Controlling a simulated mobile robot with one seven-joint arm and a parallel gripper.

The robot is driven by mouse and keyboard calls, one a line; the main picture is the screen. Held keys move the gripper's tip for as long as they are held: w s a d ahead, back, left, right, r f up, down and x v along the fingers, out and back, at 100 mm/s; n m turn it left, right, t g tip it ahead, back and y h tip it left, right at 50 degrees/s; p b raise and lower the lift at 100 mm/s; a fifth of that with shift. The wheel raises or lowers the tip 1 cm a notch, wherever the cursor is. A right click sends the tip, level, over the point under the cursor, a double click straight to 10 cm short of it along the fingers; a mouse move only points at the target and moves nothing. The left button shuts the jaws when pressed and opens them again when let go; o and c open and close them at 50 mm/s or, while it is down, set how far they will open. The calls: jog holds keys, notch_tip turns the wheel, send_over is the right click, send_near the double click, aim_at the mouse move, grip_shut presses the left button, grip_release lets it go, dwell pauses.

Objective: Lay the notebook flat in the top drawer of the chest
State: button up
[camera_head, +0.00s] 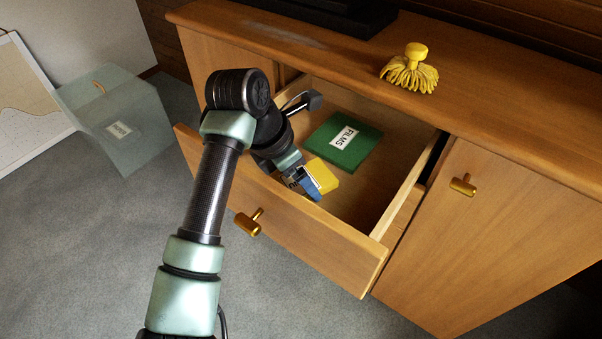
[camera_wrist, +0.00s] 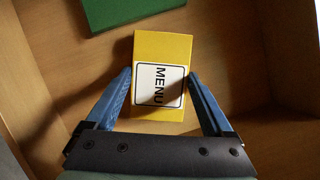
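A yellow book-like block (camera_head: 322,175) is inside the pulled-out top drawer (camera_head: 285,240) of the wooden chest (camera_head: 520,210), near its front. In the wrist view the yellow block (camera_wrist: 162,45) has a white label reading MENU, face up to the camera. My gripper (camera_head: 305,182) reaches down into the drawer. In the wrist view its blue fingers (camera_wrist: 160,76) lie along both sides of the block, with their tips very close to its edges. Whether they press on it, and whether it rests on the drawer floor, I cannot tell. A green book (camera_head: 345,141) labelled FILMS lies flat behind it.
A yellow tasselled object (camera_head: 411,70) stands on the chest top, near a dark object (camera_head: 330,14). A closed door with a brass knob (camera_head: 462,185) is on the right. A translucent labelled box (camera_head: 118,120) is at left. Free drawer floor shows right of the block.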

jog(key=shift+o, duration=1)
